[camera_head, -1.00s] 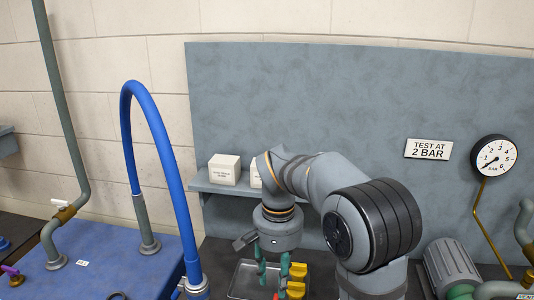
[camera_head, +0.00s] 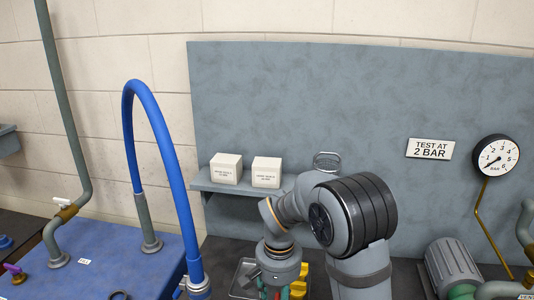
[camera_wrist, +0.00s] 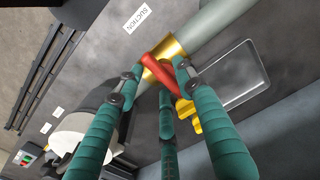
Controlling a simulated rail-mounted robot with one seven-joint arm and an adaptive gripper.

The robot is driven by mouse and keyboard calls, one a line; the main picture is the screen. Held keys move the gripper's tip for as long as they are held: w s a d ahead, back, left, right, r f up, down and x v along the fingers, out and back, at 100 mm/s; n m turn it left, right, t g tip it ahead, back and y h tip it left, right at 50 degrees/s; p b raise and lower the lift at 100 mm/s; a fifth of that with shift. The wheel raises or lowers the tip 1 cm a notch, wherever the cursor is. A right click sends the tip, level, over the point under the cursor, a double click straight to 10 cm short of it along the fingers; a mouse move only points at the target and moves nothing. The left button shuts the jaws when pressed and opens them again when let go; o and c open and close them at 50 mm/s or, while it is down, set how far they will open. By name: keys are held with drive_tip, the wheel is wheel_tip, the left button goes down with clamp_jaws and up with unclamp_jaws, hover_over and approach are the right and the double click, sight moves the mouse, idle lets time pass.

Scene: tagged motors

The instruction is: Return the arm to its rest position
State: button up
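My arm (camera_head: 350,235) bends in front of the grey back panel, with its wrist pointing down. My gripper (camera_wrist: 158,75) has three green fingers spread apart and looks open, with nothing held between them. In the head view only the upper parts of the fingers show, at the bottom edge; their tips are cut off. In the wrist view a red lever (camera_wrist: 163,75) on a brass valve (camera_wrist: 172,48) lies beyond the fingertips; I cannot tell how far below them it is.
A metal tray (camera_head: 236,290) and yellow parts (camera_head: 302,273) are close by the gripper. White boxes (camera_head: 266,172) stand on a shelf behind. A blue hose (camera_head: 160,130) arches at left. A motor (camera_head: 452,268) and gauge (camera_head: 495,157) are at right.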

wheel_tip(320, 180, up, 12)
wheel_tip(320, 180, down, 12)
drive_tip(key=shift+s+f, duration=0.1)
drive_tip(key=shift+f, duration=0.1)
drive_tip(key=shift+r+n+p, duration=0.4)
drive_tip(key=shift+n+p, duration=0.1)
drive_tip(key=shift+p, duration=0.15)
drive_tip(key=shift+d+f+n+p, duration=0.1)
drive_tip(key=shift+n+p, duration=0.45)
drive_tip(key=shift+n, duration=0.55)
drive_tip(key=shift+w+f, duration=0.1)
drive_tip(key=shift+w, duration=0.1)
drive_tip(key=shift+n, duration=0.3)
